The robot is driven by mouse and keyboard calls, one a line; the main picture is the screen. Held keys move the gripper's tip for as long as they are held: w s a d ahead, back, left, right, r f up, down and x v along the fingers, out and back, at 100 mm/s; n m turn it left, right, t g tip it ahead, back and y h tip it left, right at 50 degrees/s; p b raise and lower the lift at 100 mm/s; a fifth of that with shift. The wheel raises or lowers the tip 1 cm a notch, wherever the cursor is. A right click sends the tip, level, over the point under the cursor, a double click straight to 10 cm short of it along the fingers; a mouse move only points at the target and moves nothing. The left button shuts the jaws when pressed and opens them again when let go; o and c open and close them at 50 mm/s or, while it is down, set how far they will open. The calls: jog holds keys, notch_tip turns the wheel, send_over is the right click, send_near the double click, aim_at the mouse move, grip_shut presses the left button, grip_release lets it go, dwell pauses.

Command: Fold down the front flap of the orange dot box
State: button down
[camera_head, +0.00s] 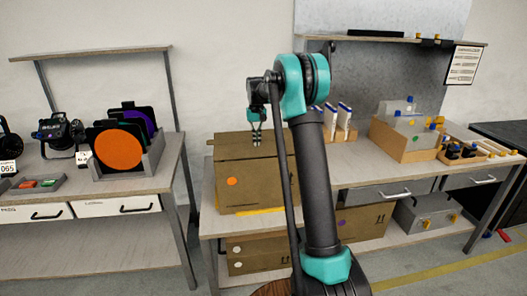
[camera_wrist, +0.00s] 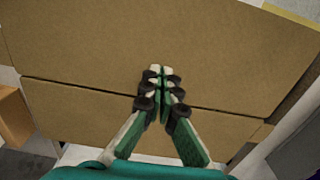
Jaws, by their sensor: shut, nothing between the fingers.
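The orange dot box (camera_head: 245,195) is a brown cardboard box on the right-hand bench, with an orange dot (camera_head: 232,181) on its front face. A cardboard panel (camera_head: 228,147) stands above that face, apparently a raised flap. My gripper (camera_head: 257,144) is shut and empty, pointing down in front of the upper panel in the head view. In the wrist view its fingertips (camera_wrist: 161,72) are together over broad cardboard (camera_wrist: 90,50), near a seam that crosses the picture. I cannot tell whether they touch the cardboard. My arm hides the box's right side in the head view.
Cartons (camera_head: 258,249) stand under the bench (camera_head: 375,170). A wooden bin (camera_head: 394,143) and small bottles stand farther right. A shelf (camera_head: 390,38) overhangs the bench's back. A separate left bench carries lamps and an orange disc (camera_head: 120,149). A gap separates the benches.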

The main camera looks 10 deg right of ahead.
notch_tip(320, 180, up, 12)
dwell(1.1)
jog(key=shift+s+f, duration=0.1)
jog(key=shift+f, duration=0.05)
jog(key=s+d+f+t, duration=0.1)
jog(key=s+f, duration=0.6)
jog(key=s, duration=0.7)
jog(key=s+d+f+t, duration=0.1)
jog(key=s+f, duration=0.7)
jog(key=s, duration=0.7)
jog(key=s+d+f+t, duration=0.2)
jog(key=s+f, duration=0.5)
jog(key=s, duration=0.8)
jog(key=shift+s+f, duration=0.25)
jog(key=shift+f, duration=0.05)
jog(key=shift+d, duration=0.15)
